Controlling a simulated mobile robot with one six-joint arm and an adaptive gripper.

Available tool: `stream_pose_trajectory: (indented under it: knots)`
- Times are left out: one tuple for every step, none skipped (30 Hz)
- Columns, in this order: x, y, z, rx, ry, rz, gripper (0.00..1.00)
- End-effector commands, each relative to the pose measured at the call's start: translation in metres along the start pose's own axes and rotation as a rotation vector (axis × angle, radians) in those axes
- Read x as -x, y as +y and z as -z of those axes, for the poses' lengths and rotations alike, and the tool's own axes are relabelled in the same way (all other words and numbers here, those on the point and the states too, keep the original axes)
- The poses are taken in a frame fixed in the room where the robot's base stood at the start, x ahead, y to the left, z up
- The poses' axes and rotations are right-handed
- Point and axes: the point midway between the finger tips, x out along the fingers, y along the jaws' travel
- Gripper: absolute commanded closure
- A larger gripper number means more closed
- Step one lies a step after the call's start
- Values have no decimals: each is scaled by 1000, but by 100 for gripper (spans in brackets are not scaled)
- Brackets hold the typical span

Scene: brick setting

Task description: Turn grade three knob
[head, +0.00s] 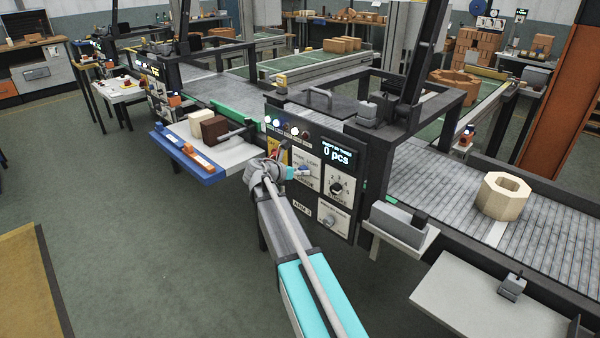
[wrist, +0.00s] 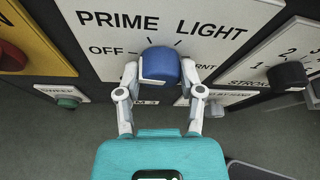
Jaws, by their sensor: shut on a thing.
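The blue knob (wrist: 158,62) sits on a white plate (wrist: 215,22) lettered PRIME and LIGHT above it, OFF at its left and a partly covered word ending in RNT at its right. My gripper (wrist: 159,76) has one finger on each side of the knob and is shut on it. The fingers and knob hide part of the plate, and I cannot see which mark the knob points to. In the head view, my gripper (head: 293,173) is at the left part of the dark control panel (head: 272,186), which covers much of that plate.
A black stroke knob (wrist: 287,76) is close on the right, with a round dial (head: 338,187) in the head view. A side shelf (head: 236,156) holds two blocks.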

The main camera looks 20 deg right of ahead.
Motion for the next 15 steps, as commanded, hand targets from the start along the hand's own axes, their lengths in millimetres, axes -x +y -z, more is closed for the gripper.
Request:
stream_pose_trajectory:
  knots:
    - [0, -1, 0, -17, 0, -6, 98]
    - [0, -2, 0, -30, 0, -11, 98]
    - [0, -2, 1, -49, 0, -19, 98]
    - [0, -2, 1, -65, 0, -25, 98]
    - [0, -2, 1, -81, 0, -33, 98]
    - [0, -2, 1, -106, 1, -42, 98]
    - [0, -3, 1, -126, 1, -50, 98]
    - [0, -3, 1, -146, 1, -59, 98]
    - [0, -3, 2, -176, 1, -71, 98]
    - [0, -3, 2, -199, 2, -80, 98]
    - [-1, -4, 2, -222, 1, -90, 98]
    - [-1, -4, 2, -255, 1, -103, 98]
    - [-1, -4, 2, -280, 1, -113, 98]
    - [-1, -4, 2, -306, 1, -124, 98]
    - [-1, -4, 3, -341, 2, -138, 98]
